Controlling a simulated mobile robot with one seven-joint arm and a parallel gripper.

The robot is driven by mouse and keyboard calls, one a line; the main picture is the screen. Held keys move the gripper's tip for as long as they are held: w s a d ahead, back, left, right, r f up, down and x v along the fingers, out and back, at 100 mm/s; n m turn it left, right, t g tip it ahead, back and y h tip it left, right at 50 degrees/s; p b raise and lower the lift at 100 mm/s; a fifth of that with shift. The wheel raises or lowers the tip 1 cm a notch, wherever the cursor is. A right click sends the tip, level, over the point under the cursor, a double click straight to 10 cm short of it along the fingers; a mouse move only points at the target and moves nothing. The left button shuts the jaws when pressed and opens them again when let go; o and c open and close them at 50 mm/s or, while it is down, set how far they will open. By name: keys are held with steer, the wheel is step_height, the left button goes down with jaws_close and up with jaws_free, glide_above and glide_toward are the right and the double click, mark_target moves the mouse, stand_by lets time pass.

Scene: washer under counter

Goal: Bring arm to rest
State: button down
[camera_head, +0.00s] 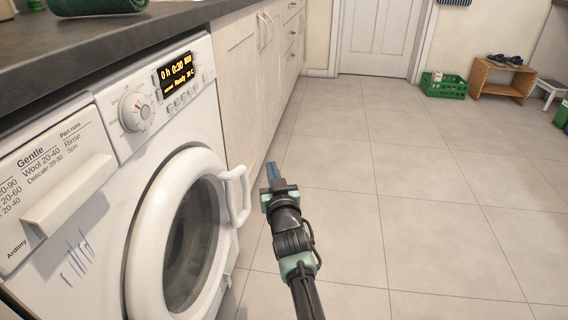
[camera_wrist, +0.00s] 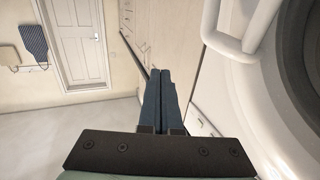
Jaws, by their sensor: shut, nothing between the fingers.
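My gripper (camera_head: 273,172) is shut and empty in the head view, held in the air just right of the washer door handle. In the wrist view my gripper (camera_wrist: 164,75) shows its two dark blue fingers pressed together with nothing between them. The white washing machine (camera_head: 75,215) stands at the left under the counter. Its round door (camera_head: 153,225) appears closed, with the white handle (camera_head: 236,196) on its right side. The handle also shows in the wrist view (camera_wrist: 228,45), to the right of the fingers and apart from them. The washer display (camera_head: 176,74) is lit.
White cabinets (camera_head: 236,70) run beyond the washer under the dark countertop (camera_head: 110,38). A white door (camera_head: 376,38) is at the back. A green crate (camera_head: 444,86) and a wooden shoe rack (camera_head: 503,78) stand at the far right. The tiled floor (camera_head: 430,170) is clear.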

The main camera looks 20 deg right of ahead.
steer(key=shift+s+d+p, duration=0.45)
steer(key=shift+s+d, duration=0.3)
steer(key=shift+d, duration=0.3)
